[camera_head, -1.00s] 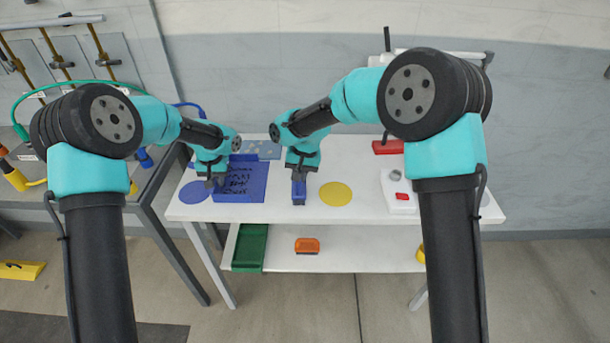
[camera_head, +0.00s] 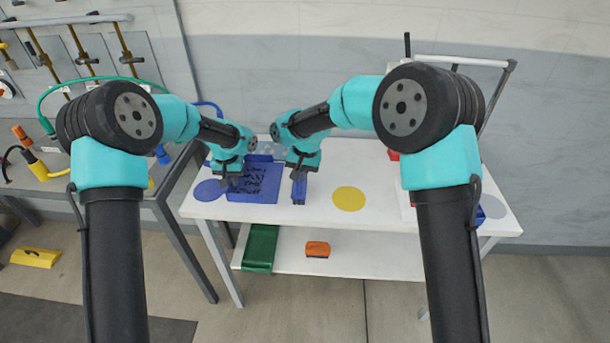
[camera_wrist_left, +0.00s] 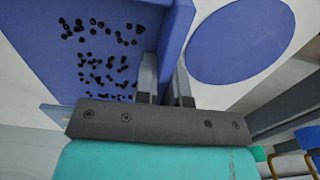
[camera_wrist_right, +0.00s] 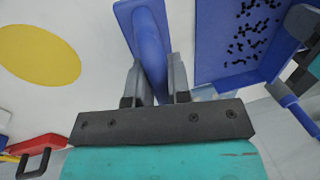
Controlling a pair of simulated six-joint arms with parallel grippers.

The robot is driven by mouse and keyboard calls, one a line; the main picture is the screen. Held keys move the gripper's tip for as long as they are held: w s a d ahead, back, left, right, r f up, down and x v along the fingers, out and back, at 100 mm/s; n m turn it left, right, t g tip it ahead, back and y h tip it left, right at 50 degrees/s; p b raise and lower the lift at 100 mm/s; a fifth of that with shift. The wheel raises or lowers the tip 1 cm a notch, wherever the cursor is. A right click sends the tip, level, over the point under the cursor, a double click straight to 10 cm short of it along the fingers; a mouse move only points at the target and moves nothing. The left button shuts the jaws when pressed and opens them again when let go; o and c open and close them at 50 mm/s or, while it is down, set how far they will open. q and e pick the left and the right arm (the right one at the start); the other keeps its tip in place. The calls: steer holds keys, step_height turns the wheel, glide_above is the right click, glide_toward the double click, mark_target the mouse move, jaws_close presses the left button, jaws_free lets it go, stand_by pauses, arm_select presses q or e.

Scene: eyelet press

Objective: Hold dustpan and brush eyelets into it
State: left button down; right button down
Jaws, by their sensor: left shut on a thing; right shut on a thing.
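A blue dustpan (camera_head: 268,197) lies at the left of the white table, with many small black eyelets (camera_head: 252,179) scattered on its floor. The eyelets also show in the left wrist view (camera_wrist_left: 103,60). My left gripper (camera_head: 231,182) is shut on the dustpan's side wall (camera_wrist_left: 176,32), its fingers either side of it. My right gripper (camera_head: 299,174) is shut on a blue brush (camera_head: 299,192), just right of the dustpan and apart from it. In the right wrist view the brush (camera_wrist_right: 149,38) stands between the fingers; its bristles are hidden.
A blue disc (camera_head: 209,190) lies left of the dustpan and a yellow disc (camera_head: 349,199) right of the brush. A lower shelf holds a green tray (camera_head: 261,248) and an orange block (camera_head: 317,249). The table front between the brush and yellow disc is clear.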

stand_by(0.3)
steer(key=shift+w+a, duration=0.2)
steer(key=shift+a, duration=0.5)
steer(key=shift+w+a, duration=0.25)
steer(key=shift+a, duration=0.4)
steer(key=shift+w+a, duration=0.2)
steer(key=shift+a, duration=0.5)
steer(key=shift+w+a+r, duration=0.1)
steer(key=shift+w+a, duration=0.15)
steer(key=shift+a, duration=0.4)
steer(key=shift+w+a+r, duration=0.1)
steer(key=shift+w+a, duration=0.1)
steer(key=shift+a, duration=0.5)
steer(key=shift+w+a+r, duration=0.1)
steer(key=shift+w+a, duration=0.15)
steer(key=shift+a, duration=0.4)
steer(key=shift+r, duration=0.1)
steer(key=shift+r, duration=2.95)
